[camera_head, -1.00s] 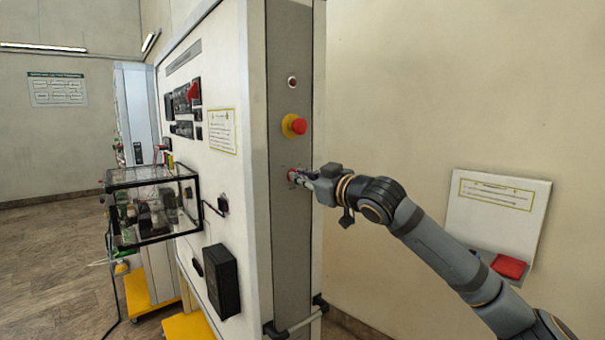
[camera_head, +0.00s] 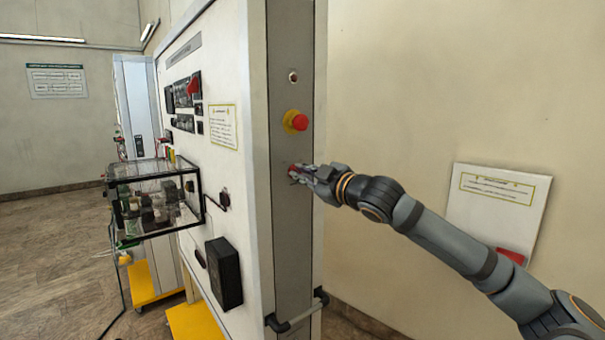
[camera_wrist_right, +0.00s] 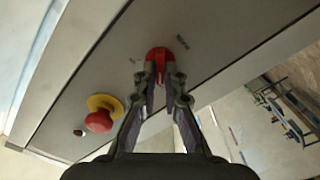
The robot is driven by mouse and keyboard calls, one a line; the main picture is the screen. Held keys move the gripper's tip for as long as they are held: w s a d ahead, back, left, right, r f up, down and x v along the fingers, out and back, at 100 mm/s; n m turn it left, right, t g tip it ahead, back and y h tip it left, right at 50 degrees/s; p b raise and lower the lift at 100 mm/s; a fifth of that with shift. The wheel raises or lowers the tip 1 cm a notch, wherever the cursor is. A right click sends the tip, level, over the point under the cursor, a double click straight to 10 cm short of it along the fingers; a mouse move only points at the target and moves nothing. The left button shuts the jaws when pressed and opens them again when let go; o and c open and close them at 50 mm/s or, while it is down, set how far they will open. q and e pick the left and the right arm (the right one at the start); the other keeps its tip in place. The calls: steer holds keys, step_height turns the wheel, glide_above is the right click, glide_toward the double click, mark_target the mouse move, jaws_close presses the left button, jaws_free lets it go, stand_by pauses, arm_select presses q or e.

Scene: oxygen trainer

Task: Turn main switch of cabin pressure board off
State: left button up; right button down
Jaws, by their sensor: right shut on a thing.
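The main switch (camera_wrist_right: 158,54) is a red knob on the grey side strip of the cabin pressure board (camera_head: 290,220). It sits below the red emergency button and is mostly hidden by my gripper in the head view (camera_head: 293,172). My right gripper (camera_head: 302,174) reaches it from the right. In the right wrist view the fingertips (camera_wrist_right: 160,80) are closed around the knob's red grip. Small markings beside the knob are too small to read. My left gripper is in neither view.
A red emergency button (camera_head: 299,121) on a yellow base and a small indicator (camera_head: 293,76) sit above the switch. A black handle (camera_head: 298,316) juts out low on the board. A glass case (camera_head: 155,200) stands at the left. A white panel (camera_head: 497,207) leans on the right wall.

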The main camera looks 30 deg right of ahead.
steer(key=c, duration=1.4)
jaws_free()
steer(key=shift+c, duration=0.2)
